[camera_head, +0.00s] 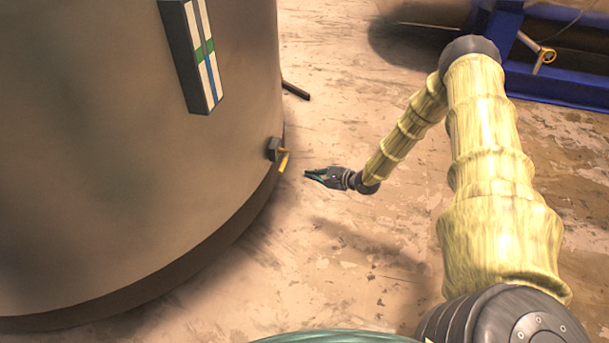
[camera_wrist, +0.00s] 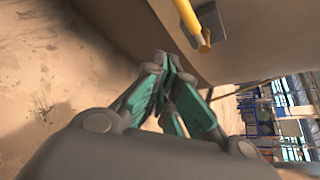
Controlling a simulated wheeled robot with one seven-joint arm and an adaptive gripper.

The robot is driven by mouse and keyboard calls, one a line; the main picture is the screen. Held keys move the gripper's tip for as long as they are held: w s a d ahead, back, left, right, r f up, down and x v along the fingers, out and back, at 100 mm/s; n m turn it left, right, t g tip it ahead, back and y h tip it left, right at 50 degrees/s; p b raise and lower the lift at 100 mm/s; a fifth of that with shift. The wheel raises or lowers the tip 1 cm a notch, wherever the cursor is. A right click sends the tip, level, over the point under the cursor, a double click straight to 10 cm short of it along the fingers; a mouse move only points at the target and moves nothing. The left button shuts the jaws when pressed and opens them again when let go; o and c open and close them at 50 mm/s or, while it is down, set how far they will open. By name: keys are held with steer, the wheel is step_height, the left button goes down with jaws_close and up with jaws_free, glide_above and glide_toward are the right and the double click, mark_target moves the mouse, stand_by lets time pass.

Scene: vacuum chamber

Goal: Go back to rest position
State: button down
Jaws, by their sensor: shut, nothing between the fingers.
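My gripper (camera_head: 308,173) is at the end of my yellow-sleeved arm, in the middle of the head view. It points left toward the large grey-brown cylindrical chamber (camera_head: 110,150). Its fingers are shut with nothing between them. In the wrist view my gripper (camera_wrist: 168,62) shows its green and grey fingers brought together. A small yellow handle (camera_head: 283,162) on a dark fitting sticks out from the chamber's lower side, left of my gripper and apart from it. The yellow handle also shows at the top of the wrist view (camera_wrist: 188,15).
A panel with white, blue and green stripes (camera_head: 202,55) is on the chamber wall. A dark bar (camera_head: 296,90) sticks out behind the chamber. A blue frame (camera_head: 555,75) with a yellow handwheel (camera_head: 546,56) stands at the back right. Stained floor (camera_head: 340,260) is clear below my arm.

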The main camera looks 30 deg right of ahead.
steer(key=shift+s+d+r, duration=0.25)
steer(key=shift+s+d, duration=0.1)
steer(key=shift+s, duration=0.05)
stand_by(0.4)
steer(key=s+a+f+n+g+h, duration=0.1)
steer(key=s+a+f+n+g, duration=0.3)
steer(key=s+a, duration=0.55)
steer(key=s+a+f+n+g, duration=0.2)
steer(key=s+a+f+n, duration=0.35)
steer(key=a, duration=0.75)
steer(key=s+a+r+n+g+h, duration=0.15)
steer(key=s+n, duration=0.25)
steer(key=s, duration=0.6)
steer(key=s+n+g+h, duration=0.1)
steer(key=s+n+g, duration=0.25)
steer(key=s, duration=0.65)
steer(key=s+a+r+n+g+h, duration=0.15)
steer(key=s+n, duration=0.35)
steer(key=s, duration=0.5)
step_height(320, 180, up, 34)
steer(key=p, duration=3.5)
steer(key=shift+w+r, duration=0.2)
steer(key=shift+w, duration=0.15)
steer(key=shift+d, duration=0.1)
